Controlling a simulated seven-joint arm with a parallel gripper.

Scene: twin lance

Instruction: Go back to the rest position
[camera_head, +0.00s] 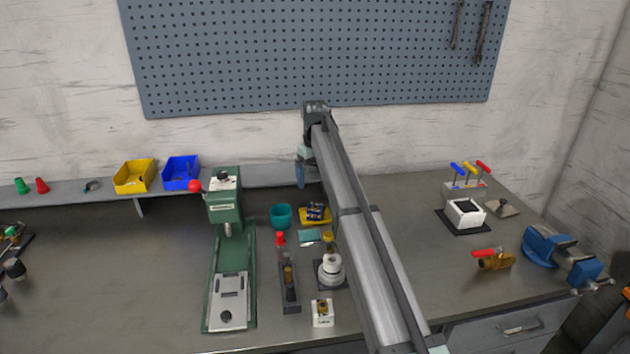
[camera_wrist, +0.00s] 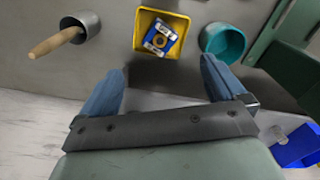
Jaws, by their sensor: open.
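My arm reaches across the bench from the front, and my gripper (camera_head: 302,176) hangs near the back ledge. In the wrist view my gripper (camera_wrist: 160,82) shows two blue fingers spread well apart, with nothing between them. A yellow tray (camera_wrist: 145,22) holding a blue and white boxed part (camera_wrist: 160,38) lies beyond the fingertips. The tray also shows in the head view (camera_head: 304,220), just in front of my gripper. A teal cup (camera_wrist: 214,42) stands beside the tray, also seen in the head view (camera_head: 281,216). No marked rest position is visible.
A green press (camera_head: 225,205) stands left of my gripper. Yellow (camera_head: 120,183) and blue (camera_head: 171,180) bins sit on the back ledge, below the pegboard (camera_head: 250,60). A grey cup (camera_wrist: 88,20) holds a wooden handle. A blue vise (camera_head: 570,255) is at right.

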